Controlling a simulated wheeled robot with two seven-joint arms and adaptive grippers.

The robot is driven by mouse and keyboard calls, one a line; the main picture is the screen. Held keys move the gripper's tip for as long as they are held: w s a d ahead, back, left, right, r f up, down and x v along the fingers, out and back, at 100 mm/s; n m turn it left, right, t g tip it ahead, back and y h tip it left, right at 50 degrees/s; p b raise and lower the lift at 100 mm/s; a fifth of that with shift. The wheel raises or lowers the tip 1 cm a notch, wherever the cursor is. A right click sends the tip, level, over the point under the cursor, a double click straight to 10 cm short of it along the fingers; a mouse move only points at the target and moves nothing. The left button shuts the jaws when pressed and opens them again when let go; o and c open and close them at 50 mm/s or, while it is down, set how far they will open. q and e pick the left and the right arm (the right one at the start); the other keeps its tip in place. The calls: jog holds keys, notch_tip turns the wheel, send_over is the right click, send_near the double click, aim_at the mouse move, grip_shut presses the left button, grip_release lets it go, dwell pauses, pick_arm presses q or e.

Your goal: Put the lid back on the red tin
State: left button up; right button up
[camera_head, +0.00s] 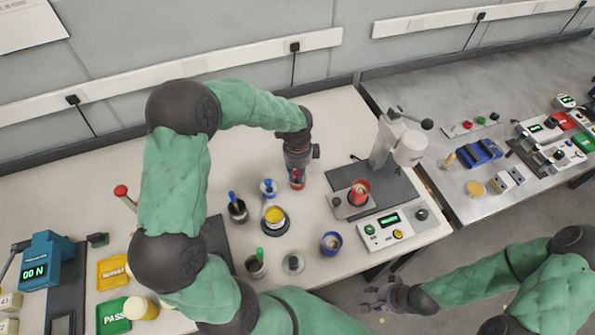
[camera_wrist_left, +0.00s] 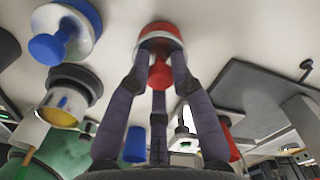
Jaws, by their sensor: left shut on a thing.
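My left gripper (camera_head: 297,178) is shut on the knob of the red lid (camera_head: 297,185). In the left wrist view the fingers close around the red knob (camera_wrist_left: 160,75), with the lid's red and white disc (camera_wrist_left: 160,35) beyond it. I cannot tell whether the lid touches the table. The red tin (camera_head: 360,190) stands open, to the right of the left gripper, on the dark plate of the press. My right gripper (camera_head: 374,298) is open and empty, low in the head view, off the front of the table.
The white press (camera_head: 390,140) rises behind the red tin, its head to the tin's upper right. A blue lid (camera_head: 268,187), a yellow-topped jar (camera_head: 274,216), a blue tin (camera_head: 331,242) and several cups stand left and in front. The table behind the left gripper is clear.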

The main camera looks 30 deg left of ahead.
pick_arm(q)
jog(key=o, duration=1.5)
jog(key=shift+r, duration=0.2)
jog(key=shift+r+p, duration=3.05)
jog(key=shift+r, duration=0.3)
grip_shut()
